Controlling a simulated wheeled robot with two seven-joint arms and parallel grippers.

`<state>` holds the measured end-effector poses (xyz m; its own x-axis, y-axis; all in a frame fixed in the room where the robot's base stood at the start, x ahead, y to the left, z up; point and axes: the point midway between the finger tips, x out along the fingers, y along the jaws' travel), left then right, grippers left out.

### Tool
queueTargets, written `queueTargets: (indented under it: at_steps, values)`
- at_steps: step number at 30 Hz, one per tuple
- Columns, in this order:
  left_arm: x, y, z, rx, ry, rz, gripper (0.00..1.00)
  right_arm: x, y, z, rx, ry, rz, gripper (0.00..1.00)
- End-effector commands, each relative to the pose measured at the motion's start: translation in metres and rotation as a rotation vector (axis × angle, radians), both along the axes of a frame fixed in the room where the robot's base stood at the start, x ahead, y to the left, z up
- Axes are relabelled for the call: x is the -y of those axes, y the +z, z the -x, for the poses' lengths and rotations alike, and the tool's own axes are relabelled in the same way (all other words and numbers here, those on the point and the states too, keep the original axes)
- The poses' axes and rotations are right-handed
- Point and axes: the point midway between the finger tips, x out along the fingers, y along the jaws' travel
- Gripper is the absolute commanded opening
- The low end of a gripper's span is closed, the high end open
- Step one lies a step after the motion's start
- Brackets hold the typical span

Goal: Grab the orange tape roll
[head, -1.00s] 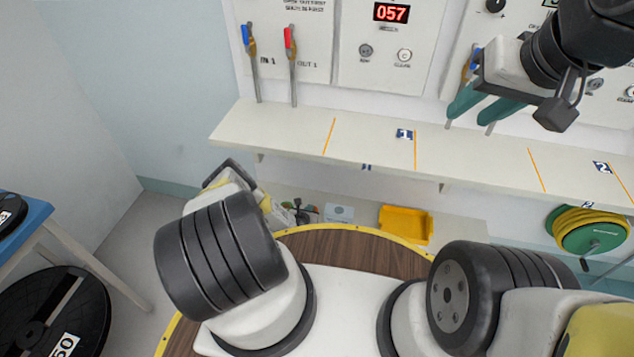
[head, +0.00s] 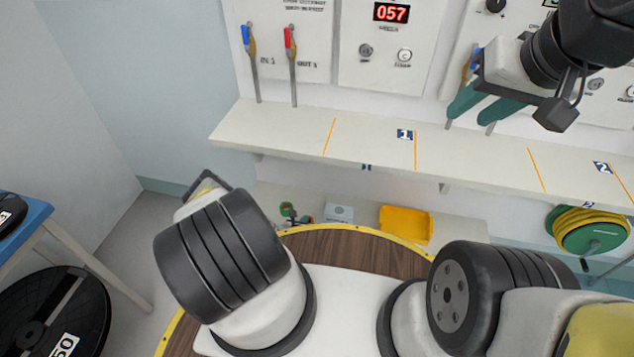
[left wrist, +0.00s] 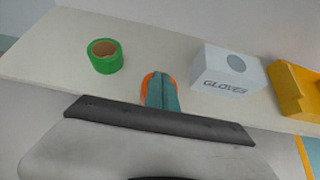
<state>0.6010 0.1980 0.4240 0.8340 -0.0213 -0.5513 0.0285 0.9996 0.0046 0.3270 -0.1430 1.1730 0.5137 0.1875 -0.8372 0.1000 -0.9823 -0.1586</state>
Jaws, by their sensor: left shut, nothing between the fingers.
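The orange tape roll (left wrist: 146,86) shows in the left wrist view as an orange rim, partly hidden behind my left gripper's teal fingers (left wrist: 163,77). The fingers are shut together with nothing between them and overlap the roll in the picture; I cannot tell whether they touch it. A green tape roll (left wrist: 105,57) lies to the left on the same pale shelf (left wrist: 65,38). My right gripper (head: 476,112) hangs over the upper shelf, its teal fingers apart and empty.
A white glove box (left wrist: 226,78) stands just right of the orange roll, with a yellow bin (left wrist: 296,90) beyond it; the bin also shows in the head view (head: 405,224). The upper shelf (head: 290,128) overhangs behind. A round wooden top with a yellow rim (head: 345,232) is in front.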

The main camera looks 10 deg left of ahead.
Motion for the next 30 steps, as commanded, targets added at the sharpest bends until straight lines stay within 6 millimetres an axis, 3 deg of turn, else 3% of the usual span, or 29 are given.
queueTargets:
  at_steps: [1,14,24,30]
  values:
    - [0.005,-0.010,0.012,-0.032,-0.007,0.010,0.00,0.000,0.000,0.000,0.000,0.000,0.000,0.36]
    - [0.011,0.007,0.003,-0.028,-0.008,0.009,0.00,0.000,0.000,0.000,0.000,0.000,0.000,0.36]
    - [0.006,0.008,0.074,-0.026,-0.005,0.008,0.00,0.000,0.000,0.000,0.000,0.000,0.000,0.36]
    - [0.004,0.008,0.107,-0.024,-0.006,0.007,0.00,0.000,0.000,0.000,0.000,0.000,0.000,0.36]
